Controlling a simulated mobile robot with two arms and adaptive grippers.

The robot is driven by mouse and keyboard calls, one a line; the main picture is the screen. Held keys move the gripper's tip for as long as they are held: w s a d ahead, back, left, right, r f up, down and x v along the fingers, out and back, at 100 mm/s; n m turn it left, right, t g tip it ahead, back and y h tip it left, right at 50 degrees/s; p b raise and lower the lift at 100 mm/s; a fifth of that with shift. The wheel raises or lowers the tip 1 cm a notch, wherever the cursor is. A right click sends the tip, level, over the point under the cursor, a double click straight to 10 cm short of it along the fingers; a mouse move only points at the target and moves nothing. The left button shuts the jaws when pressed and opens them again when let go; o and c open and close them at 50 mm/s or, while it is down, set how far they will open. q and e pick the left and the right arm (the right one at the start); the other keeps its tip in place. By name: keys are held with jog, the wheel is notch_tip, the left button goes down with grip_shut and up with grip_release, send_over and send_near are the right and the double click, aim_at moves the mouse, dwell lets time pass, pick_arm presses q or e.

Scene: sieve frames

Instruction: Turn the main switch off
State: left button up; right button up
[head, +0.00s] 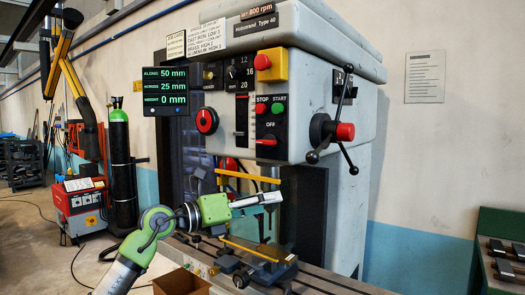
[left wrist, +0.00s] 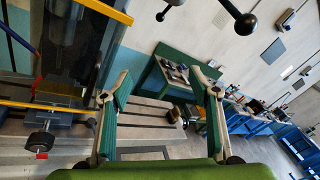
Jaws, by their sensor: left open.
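The drilling and milling machine's head (head: 300,110) stands in the middle of the head view. A red round rotary knob (head: 206,120) sits on its left part. A red handle (head: 267,142) sits under the word OFF, below the red stop button (head: 262,108) and green start button (head: 279,107). I cannot read which one is labelled main switch. My left gripper (head: 276,198) is below the front panel, apart from these controls. In the left wrist view its two fingers (left wrist: 162,88) stand wide apart with nothing between them. My right gripper is not in view.
A red emergency button (head: 263,62) sits on a yellow box. A lever hub with black-balled handles (head: 335,131) sticks out right of the panel. A yellow bar (head: 247,175) crosses just above my left gripper. The machine table with a vise (head: 262,262) lies below.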

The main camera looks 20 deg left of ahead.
aim_at(263, 141)
pick_arm(q)
jog(key=s+a+r+m+t+y, duration=0.2)
jog(key=s+a+r+y, duration=0.1)
jog(key=r, duration=0.5)
jog(key=s+a+r+m+t+y, duration=0.1)
jog(key=s+a+r+y, duration=0.2)
jog(key=r, duration=0.4)
jog(key=shift+h, duration=0.4)
jog(key=p+x, duration=0.2)
jog(key=x, duration=0.3)
jog(key=p+x, duration=0.2)
jog(key=x, duration=0.4)
jog(key=shift+w+a+r+p, duration=0.1)
jog(key=shift+w+r+p, duration=0.1)
jog(key=shift+r+p, duration=0.1)
jog(key=shift+w+d+f, duration=0.2)
jog(key=shift+w+d, duration=0.05)
jog(key=shift+w, duration=0.45)
jog(key=shift+c, duration=0.5)
jog(key=c, duration=1)
